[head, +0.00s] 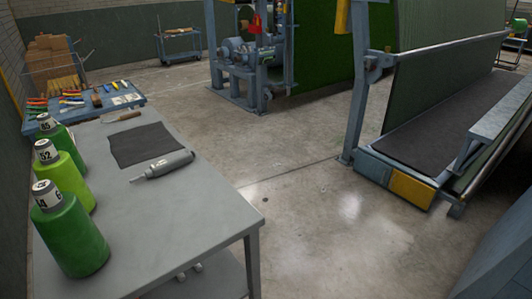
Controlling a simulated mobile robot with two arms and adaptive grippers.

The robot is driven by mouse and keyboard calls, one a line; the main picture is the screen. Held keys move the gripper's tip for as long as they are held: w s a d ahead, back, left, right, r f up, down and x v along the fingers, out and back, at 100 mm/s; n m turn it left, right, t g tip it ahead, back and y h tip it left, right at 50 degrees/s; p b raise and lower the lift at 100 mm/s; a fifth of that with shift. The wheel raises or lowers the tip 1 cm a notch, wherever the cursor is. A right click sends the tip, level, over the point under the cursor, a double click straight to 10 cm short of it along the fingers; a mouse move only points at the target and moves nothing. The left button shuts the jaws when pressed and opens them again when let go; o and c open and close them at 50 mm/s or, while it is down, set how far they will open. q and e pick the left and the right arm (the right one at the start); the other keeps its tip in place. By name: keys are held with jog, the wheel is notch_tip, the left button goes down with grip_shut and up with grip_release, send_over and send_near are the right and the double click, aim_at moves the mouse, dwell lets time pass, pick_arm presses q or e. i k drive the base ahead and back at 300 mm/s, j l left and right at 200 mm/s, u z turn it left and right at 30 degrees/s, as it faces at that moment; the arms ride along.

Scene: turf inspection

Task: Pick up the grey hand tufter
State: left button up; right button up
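The grey hand tufter (167,165) lies on the grey metal table (185,220). Its narrow tip points left toward the table's middle, and its thicker end is toward the right edge. It lies just in front of a dark square mat (146,144); I cannot tell whether it touches the mat's edge. Nothing covers the tufter. Neither of my grippers is in the head view.
Several green yarn cones, the nearest (72,240) labelled, stand along the table's left side. A wooden-handled tool (124,117) lies behind the mat. A blue bench (90,101) with coloured tools stands beyond. Open concrete floor (310,215) lies right of the table, before large machinery (398,185).

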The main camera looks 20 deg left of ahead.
aim_at(156, 170)
jog(key=i+l+z, duration=0.5)
jog(key=i+z, duration=0.2)
jog(key=i+u, duration=0.4)
jog(key=i+l+u, duration=0.15)
jog(key=i+u, duration=0.4)
jog(key=u, duration=0.3)
jog(key=i+u, duration=0.15)
jog(key=u, duration=0.35)
jog(key=i+u, duration=0.15)
jog(key=u, duration=0.3)
jog(key=i+l+u, duration=0.1)
jog(key=u, duration=0.4)
jog(key=i+l+u, duration=0.1)
jog(key=l+u, duration=0.15)
jog(key=u, duration=0.2)
